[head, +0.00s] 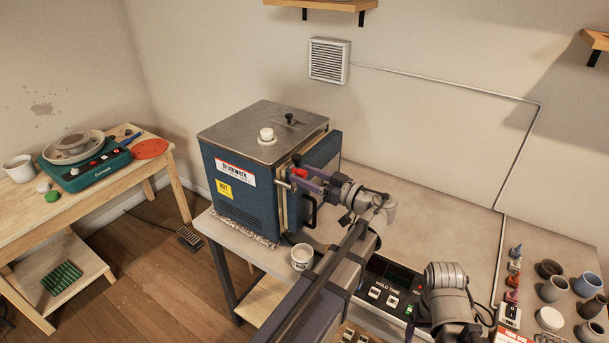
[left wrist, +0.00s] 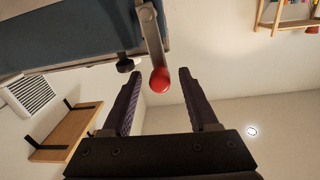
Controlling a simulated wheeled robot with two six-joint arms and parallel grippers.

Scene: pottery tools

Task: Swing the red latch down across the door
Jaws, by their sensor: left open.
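The blue kiln (head: 237,170) stands on a bench, with its door (head: 322,151) on the right side and a dark door handle (head: 311,212) below. The latch is a metal bar (left wrist: 151,35) ending in a red knob (head: 299,173). In the left wrist view the red knob (left wrist: 160,80) sits between the fingertips, with a gap to each finger. My left gripper (head: 303,180) is open around the knob at the door's upper front edge; it also shows in the left wrist view (left wrist: 160,76). My arm partly hides the door. My right gripper's fingers do not show.
A white cup (head: 302,257) stands on the bench below the kiln door. A controller box (head: 392,285) lies to its right. Several small pots (head: 553,288) stand at the far right. A wooden table (head: 90,190) with a pottery wheel is at the left. The bench behind my arm is clear.

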